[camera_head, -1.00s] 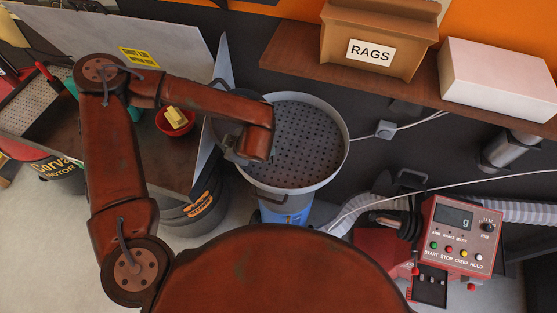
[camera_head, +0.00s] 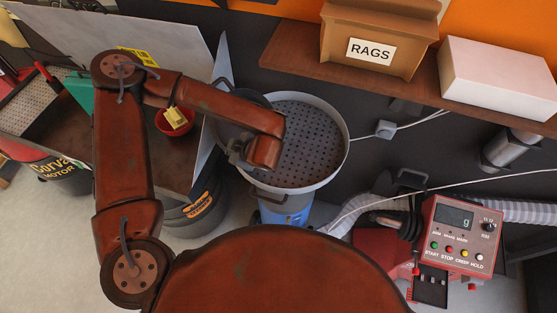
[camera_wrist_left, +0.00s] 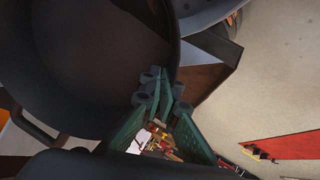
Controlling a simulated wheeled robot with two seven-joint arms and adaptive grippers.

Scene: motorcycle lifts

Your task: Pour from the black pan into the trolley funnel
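The black pan (camera_head: 228,131) is at the left rim of the trolley funnel, partly hidden by my left arm. It fills the upper left of the left wrist view (camera_wrist_left: 95,65), with its dark inside showing; I cannot tell what it contains. My left gripper (camera_wrist_left: 166,88) has its fingers close together at the pan's rim and appears shut on it. In the head view the gripper (camera_head: 238,152) is mostly hidden under the wrist. The trolley funnel (camera_head: 318,150) is a wide grey basin with a perforated plate, on a blue body. My right gripper is in neither view.
A wooden shelf (camera_head: 290,48) with a RAGS box (camera_head: 370,50) and a white box (camera_head: 498,78) is behind the funnel. A red control unit (camera_head: 458,235) stands at the right. A workbench with a red bowl (camera_head: 172,124) is at the left, past an upright grey panel.

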